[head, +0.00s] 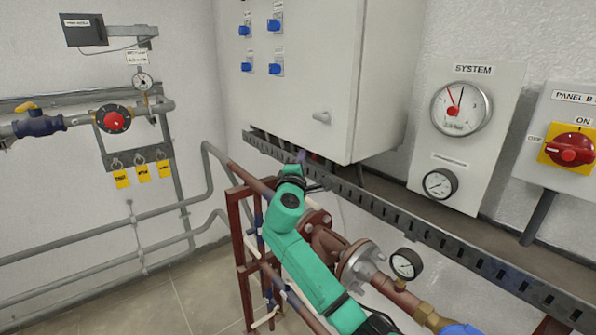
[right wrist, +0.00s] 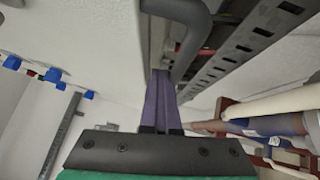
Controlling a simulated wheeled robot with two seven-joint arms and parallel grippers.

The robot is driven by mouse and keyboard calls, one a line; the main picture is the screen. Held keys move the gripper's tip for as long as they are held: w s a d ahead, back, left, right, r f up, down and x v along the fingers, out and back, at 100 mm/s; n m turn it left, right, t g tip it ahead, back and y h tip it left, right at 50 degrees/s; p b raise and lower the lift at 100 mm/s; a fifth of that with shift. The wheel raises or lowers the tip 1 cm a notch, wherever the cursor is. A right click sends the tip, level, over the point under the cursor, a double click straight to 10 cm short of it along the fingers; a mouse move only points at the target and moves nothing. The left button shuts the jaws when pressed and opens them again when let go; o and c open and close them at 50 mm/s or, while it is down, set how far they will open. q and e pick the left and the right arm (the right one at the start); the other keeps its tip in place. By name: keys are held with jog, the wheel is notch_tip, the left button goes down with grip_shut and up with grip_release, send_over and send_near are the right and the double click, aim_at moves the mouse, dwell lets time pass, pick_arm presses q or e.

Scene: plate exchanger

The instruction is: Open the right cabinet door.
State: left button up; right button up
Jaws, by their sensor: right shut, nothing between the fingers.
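The white cabinet (head: 335,70) hangs on the wall in the head view. Its door looks closed, with a small grey handle (head: 322,117) low on the front face. My right gripper (head: 302,157) is just below the cabinet's lower edge, below and left of the handle, partly hidden behind my green arm. In the right wrist view my right gripper (right wrist: 162,75) shows shut purple fingers with nothing between them. The white cabinet surface (right wrist: 85,40) is to their left there. The fingers look apart from the handle. My left gripper is not in view.
A slotted grey tray (head: 400,222) runs below the cabinet. In the right wrist view a dark grey bent pipe (right wrist: 192,35) is close to the fingertips. Red-brown pipework with a gauge (head: 406,263) stands beside my arm. A SYSTEM gauge panel (head: 468,140) is right of the cabinet.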

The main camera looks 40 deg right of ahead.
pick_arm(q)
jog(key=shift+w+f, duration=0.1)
pick_arm(e)
jog(key=s+d+v, duration=0.1)
jog(key=v, duration=1.4)
jog(key=shift+s+a+f, duration=0.15)
jog(key=shift+f, duration=0.15)
dwell(0.4)
